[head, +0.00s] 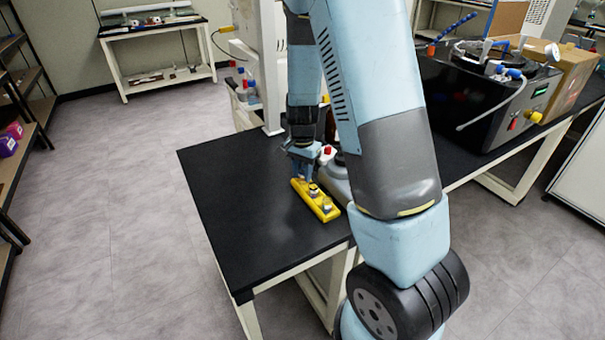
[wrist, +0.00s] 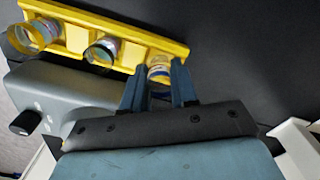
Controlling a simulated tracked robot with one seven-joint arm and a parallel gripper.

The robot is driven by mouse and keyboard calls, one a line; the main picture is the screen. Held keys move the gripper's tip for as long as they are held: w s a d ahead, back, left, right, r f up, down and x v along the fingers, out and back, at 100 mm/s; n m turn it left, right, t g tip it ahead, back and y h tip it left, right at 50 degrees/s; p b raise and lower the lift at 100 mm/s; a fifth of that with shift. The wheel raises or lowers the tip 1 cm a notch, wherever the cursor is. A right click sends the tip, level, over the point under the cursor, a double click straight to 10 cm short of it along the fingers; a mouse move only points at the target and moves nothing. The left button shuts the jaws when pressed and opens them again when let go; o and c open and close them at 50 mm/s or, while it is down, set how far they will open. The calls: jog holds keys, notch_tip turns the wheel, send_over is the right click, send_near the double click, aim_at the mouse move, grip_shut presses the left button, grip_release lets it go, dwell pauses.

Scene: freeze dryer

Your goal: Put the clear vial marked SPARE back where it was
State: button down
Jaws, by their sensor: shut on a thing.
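A yellow rack (head: 303,187) lies on the black bench. In the wrist view, the rack (wrist: 129,36) runs across the top with vials along it. A left vial (wrist: 38,34) and a middle vial (wrist: 103,49) are at its other places. My gripper (head: 303,177) is down at the far end of the rack. In the wrist view, my gripper (wrist: 158,80) is shut on a clear vial (wrist: 158,69) at the rack's right end. The fingers hide part of this vial. I cannot read its label or tell whether it is fully seated.
A grey device (wrist: 75,95) with a black knob (wrist: 25,122) stands close beside the rack. The black bench (head: 240,200) is clear to the left. A black machine (head: 480,95) with hoses stands farther right along the bench.

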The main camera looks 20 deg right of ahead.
jog(key=shift+f, duration=0.35)
jog(key=shift+f, duration=0.15)
jog(key=shift+s+f, duration=0.2)
jog(key=shift+f, duration=0.05)
